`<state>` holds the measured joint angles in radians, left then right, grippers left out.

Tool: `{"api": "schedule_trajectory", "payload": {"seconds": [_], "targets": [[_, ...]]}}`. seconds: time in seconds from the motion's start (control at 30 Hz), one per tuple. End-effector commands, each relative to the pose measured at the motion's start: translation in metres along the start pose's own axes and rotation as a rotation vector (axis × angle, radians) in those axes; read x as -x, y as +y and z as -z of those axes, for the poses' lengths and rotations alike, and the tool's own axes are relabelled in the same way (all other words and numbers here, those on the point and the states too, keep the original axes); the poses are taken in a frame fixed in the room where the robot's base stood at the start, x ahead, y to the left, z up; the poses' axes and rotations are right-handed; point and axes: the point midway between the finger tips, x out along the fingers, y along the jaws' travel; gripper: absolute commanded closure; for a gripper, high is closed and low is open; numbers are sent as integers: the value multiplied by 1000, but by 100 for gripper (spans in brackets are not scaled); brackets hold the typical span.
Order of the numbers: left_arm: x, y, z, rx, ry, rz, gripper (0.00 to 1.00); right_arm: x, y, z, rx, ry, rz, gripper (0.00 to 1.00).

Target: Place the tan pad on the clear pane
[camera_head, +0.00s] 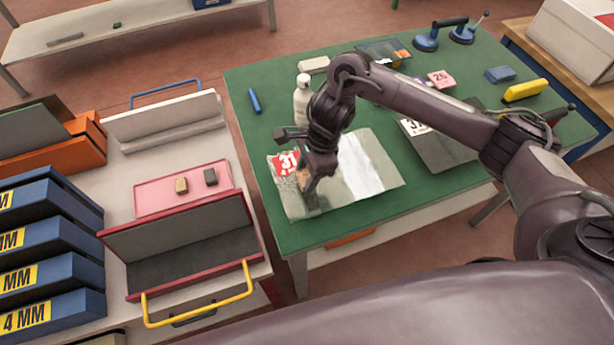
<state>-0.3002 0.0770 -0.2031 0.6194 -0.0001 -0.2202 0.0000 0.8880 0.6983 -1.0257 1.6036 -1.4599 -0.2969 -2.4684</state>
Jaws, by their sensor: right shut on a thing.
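The clear pane (382,178), with a red 31 label (286,163), lies on the green table and reflects a bright white patch. My right gripper (312,204) points down over its near left part. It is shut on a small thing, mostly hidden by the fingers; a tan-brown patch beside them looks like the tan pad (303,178). Whether it touches the pane I cannot tell. Another tan block (181,185) lies on the pink tray (153,202), left of a dark grey block (210,177). My left gripper is out of view.
A white bottle (302,98) stands behind the pane, close to my right arm. A grey pane (440,150) with a white label lies to the right. An open red-rimmed drawer (190,262) is at the left.

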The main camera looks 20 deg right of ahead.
Motion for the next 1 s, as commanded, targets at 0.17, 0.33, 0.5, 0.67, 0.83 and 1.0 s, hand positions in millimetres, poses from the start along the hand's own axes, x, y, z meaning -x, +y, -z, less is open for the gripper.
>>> {"api": "schedule_trajectory", "payload": {"seconds": [0.17, 0.33, 0.5, 0.67, 0.83, 1.0], "targets": [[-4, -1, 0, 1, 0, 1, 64, -17, 1, 4, -3, -1, -2, 77], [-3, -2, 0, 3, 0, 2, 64, -17, 0, 5, -1, 0, 0, 77], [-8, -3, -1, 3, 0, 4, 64, -20, 0, 6, -1, 0, -1, 77], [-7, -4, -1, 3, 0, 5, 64, -20, 0, 6, -1, 0, -1, 43], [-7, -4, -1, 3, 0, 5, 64, -19, 0, 6, -1, 0, -1, 34], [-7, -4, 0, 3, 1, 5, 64, -19, 0, 6, -1, 0, -1, 34]]}}
